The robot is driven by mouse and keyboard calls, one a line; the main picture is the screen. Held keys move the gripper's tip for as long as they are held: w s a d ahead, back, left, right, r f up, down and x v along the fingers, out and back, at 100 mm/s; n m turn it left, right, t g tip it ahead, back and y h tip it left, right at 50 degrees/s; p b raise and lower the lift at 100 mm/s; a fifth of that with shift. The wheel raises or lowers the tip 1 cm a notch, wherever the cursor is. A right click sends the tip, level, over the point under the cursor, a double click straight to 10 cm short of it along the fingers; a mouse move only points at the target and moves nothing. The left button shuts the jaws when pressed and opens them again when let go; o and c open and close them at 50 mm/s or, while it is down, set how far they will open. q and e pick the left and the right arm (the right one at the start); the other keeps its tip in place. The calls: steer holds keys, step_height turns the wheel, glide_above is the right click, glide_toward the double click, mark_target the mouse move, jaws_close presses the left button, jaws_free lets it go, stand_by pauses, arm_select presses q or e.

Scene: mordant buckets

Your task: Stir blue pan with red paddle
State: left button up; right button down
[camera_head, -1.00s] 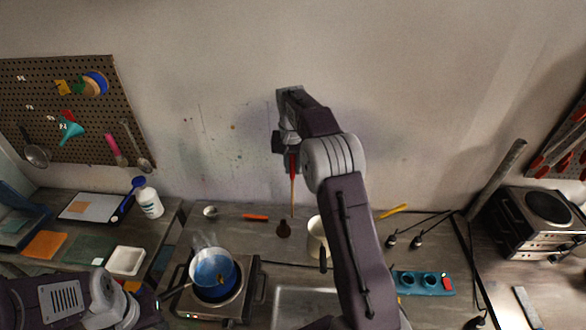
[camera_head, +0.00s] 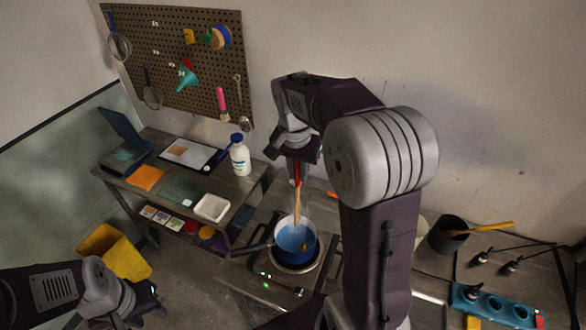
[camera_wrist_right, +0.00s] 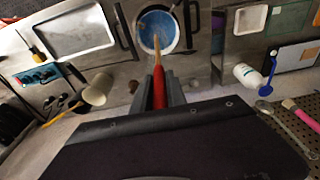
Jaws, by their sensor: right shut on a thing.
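The blue pan (camera_head: 295,260) sits on a hot plate, with blue liquid inside and its dark handle pointing left. My right gripper (camera_head: 299,162) is above it, shut on the red paddle (camera_head: 297,203). The paddle hangs nearly upright, red at the grip and wooden below. In the right wrist view the red paddle (camera_wrist_right: 159,86) runs from between the fingers toward the blue pan (camera_wrist_right: 141,38). Its lower end is within the pan's rim and appears to reach the liquid; the exact depth is unclear. My left gripper (camera_head: 148,300) is low at the left, away from the pan; its fingers are unclear.
The hot plate (camera_head: 318,277) stands on the counter. A white bottle (camera_head: 240,158) and a white tray (camera_head: 211,208) are on the left table. A dark pot (camera_head: 447,236) with a yellow-handled tool stands to the right. A yellow bin (camera_head: 115,255) is on the floor.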

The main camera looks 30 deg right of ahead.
mark_target(297, 205)
steer(key=shift+d+f, duration=0.15)
steer(key=shift+f, duration=0.25)
steer(key=f+b, duration=0.2)
steer(key=a+f+b, duration=0.1)
steer(key=b, duration=0.1)
steer(key=shift+w+a+f, duration=0.1)
steer(key=shift+w+f, duration=0.1)
steer(key=shift+f, duration=0.15)
steer(key=f+b, duration=0.2)
steer(key=f, duration=0.1)
steer(key=f+b, duration=0.2)
steer(key=f, duration=0.1)
steer(key=f+b, duration=0.3)
steer(key=shift+d+f, duration=0.15)
steer(key=shift+d, duration=0.15)
steer(key=shift+a, duration=0.1)
steer(key=shift+s, duration=0.15)
